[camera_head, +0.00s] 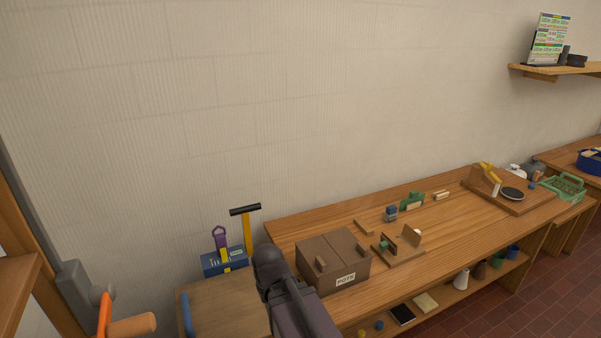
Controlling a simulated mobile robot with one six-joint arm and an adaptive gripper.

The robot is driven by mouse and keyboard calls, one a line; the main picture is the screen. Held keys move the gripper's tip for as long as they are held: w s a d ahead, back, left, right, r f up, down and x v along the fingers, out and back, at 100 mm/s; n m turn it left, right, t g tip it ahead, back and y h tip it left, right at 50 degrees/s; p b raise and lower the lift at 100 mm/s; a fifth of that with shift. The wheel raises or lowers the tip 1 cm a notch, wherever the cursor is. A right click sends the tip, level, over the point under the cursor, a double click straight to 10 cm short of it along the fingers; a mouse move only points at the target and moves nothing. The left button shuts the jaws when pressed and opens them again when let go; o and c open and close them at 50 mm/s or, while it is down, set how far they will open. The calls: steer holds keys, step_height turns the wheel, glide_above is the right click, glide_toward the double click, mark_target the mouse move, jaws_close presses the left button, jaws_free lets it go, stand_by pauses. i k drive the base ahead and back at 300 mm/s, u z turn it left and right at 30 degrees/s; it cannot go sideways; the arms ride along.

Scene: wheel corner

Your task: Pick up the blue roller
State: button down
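I cannot tell for sure which thing is the blue roller. A small blue round piece (379,325) lies on the lower shelf under the bench, near the bottom of the view. A small blue-grey block-like piece (391,213) stands on the bench top, right of the brown box. A tiny blue piece (532,185) is at the bench's far right end. My dark arm rises from the bottom centre, in front of the bench's left end. My gripper's fingers do not show.
A lidded brown box (333,262) stands on the wooden bench (450,225). A wooden fixture (399,248) is beside it. A blue toolbox (225,262) sits left of my arm. An orange handle (104,315) is at lower left. Cups and a black tablet-like slab (402,314) fill the lower shelf.

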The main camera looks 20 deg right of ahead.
mark_target(392, 210)
steer(key=z, duration=1.3)
